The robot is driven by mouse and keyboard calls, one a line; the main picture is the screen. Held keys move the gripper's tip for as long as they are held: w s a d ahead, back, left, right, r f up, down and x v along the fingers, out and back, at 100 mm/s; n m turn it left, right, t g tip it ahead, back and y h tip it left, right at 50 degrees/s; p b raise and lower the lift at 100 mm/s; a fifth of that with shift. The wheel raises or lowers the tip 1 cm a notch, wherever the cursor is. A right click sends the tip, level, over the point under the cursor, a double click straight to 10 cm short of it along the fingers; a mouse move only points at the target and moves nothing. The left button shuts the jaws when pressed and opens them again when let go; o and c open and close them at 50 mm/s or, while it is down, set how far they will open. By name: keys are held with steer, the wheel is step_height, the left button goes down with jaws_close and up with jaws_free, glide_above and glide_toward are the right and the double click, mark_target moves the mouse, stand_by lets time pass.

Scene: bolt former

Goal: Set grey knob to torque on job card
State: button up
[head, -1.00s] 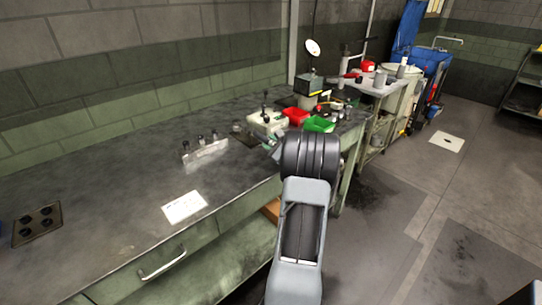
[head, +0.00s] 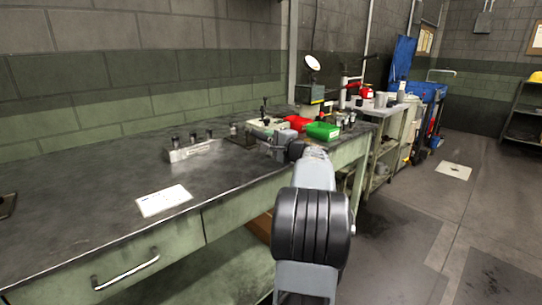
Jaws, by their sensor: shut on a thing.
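My gripper (head: 270,147) is small and far off, at the near side of a pale bench device (head: 266,125) with a black upright lever. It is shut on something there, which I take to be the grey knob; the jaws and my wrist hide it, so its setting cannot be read. The job card (head: 164,200) is a white sheet lying flat on the dark bench top (head: 75,205), left of my arm. Its print is too small to read.
A metal block (head: 193,151) with several black-topped pieces stands left of the device. A red bin (head: 297,122) and a green bin (head: 323,131) stand behind my wrist. A round-headed lamp or mirror (head: 312,63) rises behind them. The bench's left part is mostly clear.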

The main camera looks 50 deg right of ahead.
steer(key=shift+f+n+b, duration=0.1)
steer(key=shift+n+b, duration=1.1)
steer(key=shift+b, duration=0.4)
steer(key=o, duration=0.9)
steer(key=shift+o, duration=0.2)
steer(key=shift+s, duration=0.1)
steer(key=s+a+p, duration=0.1)
steer(key=s, duration=1.2)
steer(key=shift+s, duration=0.3)
